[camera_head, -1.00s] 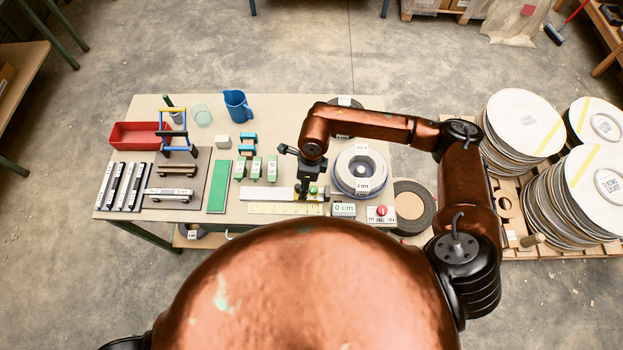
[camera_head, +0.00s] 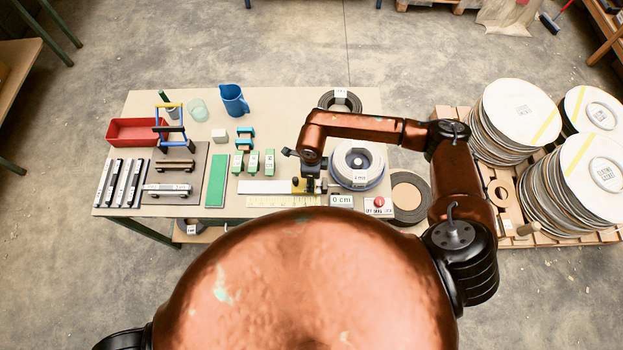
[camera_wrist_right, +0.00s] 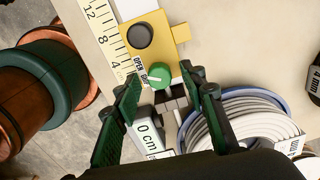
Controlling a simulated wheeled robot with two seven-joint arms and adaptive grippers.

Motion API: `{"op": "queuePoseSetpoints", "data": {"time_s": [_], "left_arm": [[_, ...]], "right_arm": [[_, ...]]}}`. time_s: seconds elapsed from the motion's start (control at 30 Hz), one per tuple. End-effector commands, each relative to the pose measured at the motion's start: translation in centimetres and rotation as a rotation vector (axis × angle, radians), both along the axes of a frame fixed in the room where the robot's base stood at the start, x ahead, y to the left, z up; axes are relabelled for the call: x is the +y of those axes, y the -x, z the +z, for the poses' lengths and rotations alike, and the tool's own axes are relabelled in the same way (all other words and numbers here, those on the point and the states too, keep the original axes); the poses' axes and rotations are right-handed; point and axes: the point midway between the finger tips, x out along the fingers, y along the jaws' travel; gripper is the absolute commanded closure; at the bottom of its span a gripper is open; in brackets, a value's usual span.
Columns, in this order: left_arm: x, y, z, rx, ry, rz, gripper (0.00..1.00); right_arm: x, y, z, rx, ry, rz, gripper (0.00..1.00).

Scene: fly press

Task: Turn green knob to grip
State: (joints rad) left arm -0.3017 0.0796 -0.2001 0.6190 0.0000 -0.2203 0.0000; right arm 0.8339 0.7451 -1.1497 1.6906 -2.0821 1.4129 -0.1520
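The green knob (camera_wrist_right: 161,76) with a white pointer mark sits on a yellow block (camera_wrist_right: 157,38) beside a black round knob (camera_wrist_right: 140,35). A small label beside it reads "OPEN" and a second word too small to read surely. My right gripper (camera_wrist_right: 159,74) is open, one finger on each side of the green knob in the right wrist view, with gaps visible. In the head view my right gripper (camera_head: 309,184) is over the yellow block at the ruler's right end, and hides the green knob. My left gripper is out of view.
The "0 cm" display (camera_head: 341,201), a red button box (camera_head: 379,206) and a ringed coil (camera_head: 357,165) stand close to the right gripper. A yellow ruler (camera_head: 283,201) lies in front. Several green blocks, a green strip (camera_head: 217,180) and a red tray (camera_head: 137,131) are further left.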

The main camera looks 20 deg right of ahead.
Motion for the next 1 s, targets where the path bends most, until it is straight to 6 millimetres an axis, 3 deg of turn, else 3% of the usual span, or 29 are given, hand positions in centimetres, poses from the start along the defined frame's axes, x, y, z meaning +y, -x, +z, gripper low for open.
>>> {"op": "queuePoseSetpoints", "data": {"time_s": [0.1, 0.63, 1.0], "left_arm": [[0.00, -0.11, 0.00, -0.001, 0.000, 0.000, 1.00], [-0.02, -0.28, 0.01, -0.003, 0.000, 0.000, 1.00], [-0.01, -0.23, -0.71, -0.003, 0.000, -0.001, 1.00]], "right_arm": [[0.00, 0.00, 0.01, 0.000, 0.000, 0.000, 0.63], [-0.01, -0.02, 0.06, 0.000, 0.000, 0.000, 0.99], [-0.05, -0.12, -0.07, -0.002, 0.001, 0.042, 1.00]]}}
